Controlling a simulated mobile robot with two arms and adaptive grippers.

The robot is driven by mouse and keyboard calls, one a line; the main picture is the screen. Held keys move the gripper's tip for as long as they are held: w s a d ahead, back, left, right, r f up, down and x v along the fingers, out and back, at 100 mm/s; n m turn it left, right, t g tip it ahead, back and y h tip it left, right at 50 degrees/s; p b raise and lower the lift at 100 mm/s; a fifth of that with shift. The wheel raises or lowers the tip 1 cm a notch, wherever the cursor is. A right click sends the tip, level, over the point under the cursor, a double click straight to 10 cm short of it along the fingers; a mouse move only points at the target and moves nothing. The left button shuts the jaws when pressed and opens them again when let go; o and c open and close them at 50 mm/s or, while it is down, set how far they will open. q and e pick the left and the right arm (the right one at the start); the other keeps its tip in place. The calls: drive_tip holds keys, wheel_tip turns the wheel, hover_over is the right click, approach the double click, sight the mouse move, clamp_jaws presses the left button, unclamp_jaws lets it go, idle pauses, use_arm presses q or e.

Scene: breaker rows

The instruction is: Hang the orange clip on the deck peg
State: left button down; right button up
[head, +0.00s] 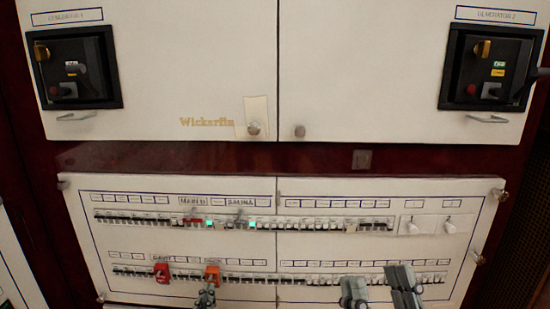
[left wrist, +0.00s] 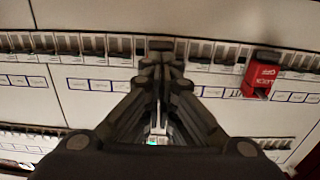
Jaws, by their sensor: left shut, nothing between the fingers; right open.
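The orange clip (head: 212,273) is on the lower breaker row in the head view. My left gripper (head: 207,292) is shut and empty just below it, its tips close to the clip; I cannot tell whether they touch. In the left wrist view the shut fingers (left wrist: 160,55) cover the middle of a breaker row, and no orange shows there. My right gripper (head: 380,284) is open and empty in front of the lower row, right of centre. I cannot make out which spot is the deck peg; the small labels are too blurred.
A red clip (head: 162,272) is left of the orange one on the lower row; it also shows in the left wrist view (left wrist: 262,78). A smaller red piece (head: 194,219) and green lights (head: 252,223) are on the upper row. Two switch boxes (head: 75,68) (head: 490,68) sit above.

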use_arm(q)
drive_tip(key=s+p, duration=0.2)
drive_tip(key=s, duration=1.4)
drive_tip(key=shift+a+p, duration=0.25)
drive_tip(key=shift+p, duration=0.15)
use_arm(e)
drive_tip(key=w+f+g+h, duration=0.2)
drive_tip(key=w+f+g, duration=0.4)
drive_tip(key=f, duration=0.5)
drive_tip(key=shift+w+f+g+h, duration=0.25)
drive_tip(key=shift+f+g+h, duration=0.15)
drive_tip(key=shift+g, duration=0.5)
